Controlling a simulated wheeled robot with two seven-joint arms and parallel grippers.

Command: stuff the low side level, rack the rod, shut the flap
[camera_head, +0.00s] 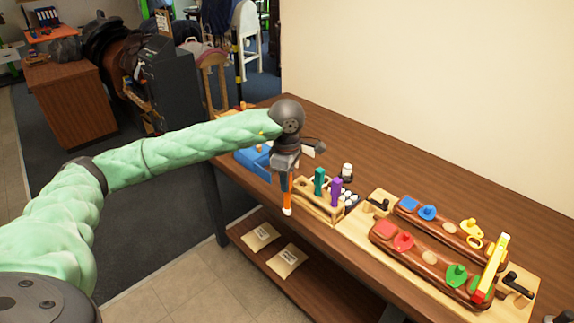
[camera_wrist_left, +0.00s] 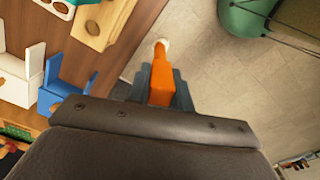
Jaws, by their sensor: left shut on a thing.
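My left gripper (camera_head: 286,172) is shut on an orange rod with a white tip (camera_head: 287,194), which points down just off the table's front edge. The wrist view shows the orange rod (camera_wrist_left: 161,84) between the fingers, over the floor. The wooden rack (camera_head: 318,211), just right of it, holds a teal rod (camera_head: 319,181) and a purple rod (camera_head: 335,191). Farther right, two long brown padded panels (camera_head: 428,258) lie on a pale board, with coloured knobbed pieces on them. A yellow bar with a red end (camera_head: 491,268) lies across their right end. My right gripper is not in view.
A blue box (camera_head: 252,161) stands left of the rack, partly behind my arm. White and black small pieces (camera_head: 348,196) sit by the rack. Black clamps (camera_head: 516,285) flank the panels. Two labelled bags (camera_head: 286,262) lie on the lower shelf. The table's back is clear.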

